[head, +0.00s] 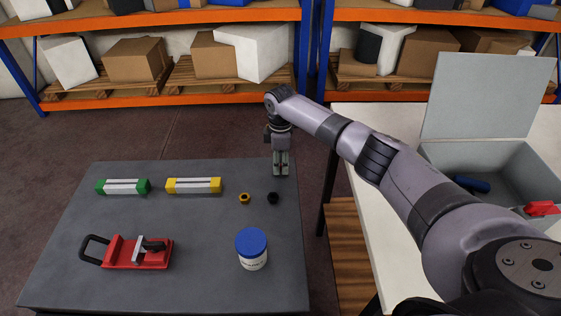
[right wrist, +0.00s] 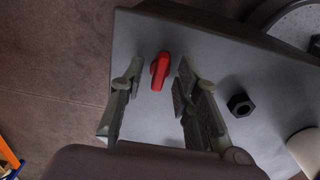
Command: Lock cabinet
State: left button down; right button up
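The cabinet appears to be the light grey box (head: 520,165) on the white table at right, with its lid (head: 488,95) raised. A red part (head: 540,208) shows at its right side; my arm hides some of the box. My right gripper (head: 281,170) points down over the far right edge of the dark grey table (head: 200,285). In the right wrist view the right gripper (right wrist: 159,78) is open, with a small red piece (right wrist: 160,71) between its fingers and visible gaps on both sides. In the head view this piece is hidden. My left gripper is not in view.
The grey table holds a green-ended block (head: 123,187), a yellow-ended block (head: 193,186), a brass nut (head: 244,198), a black nut (head: 273,198), a red clamp (head: 124,253) and a blue-lidded jar (head: 252,249). A dark blue cylinder (head: 471,184) lies in the box.

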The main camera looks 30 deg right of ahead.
jog(key=c, duration=0.6)
grip_shut()
jog(key=m+p, duration=0.3)
jog(key=shift+r, duration=0.15)
jog(key=m+p, duration=0.2)
jog(key=m, duration=0.1)
jog(key=shift+m, duration=0.4)
jog(key=m+p, duration=0.3)
jog(key=m, duration=0.2)
jog(key=m+p, duration=0.1)
jog(key=m, duration=0.5)
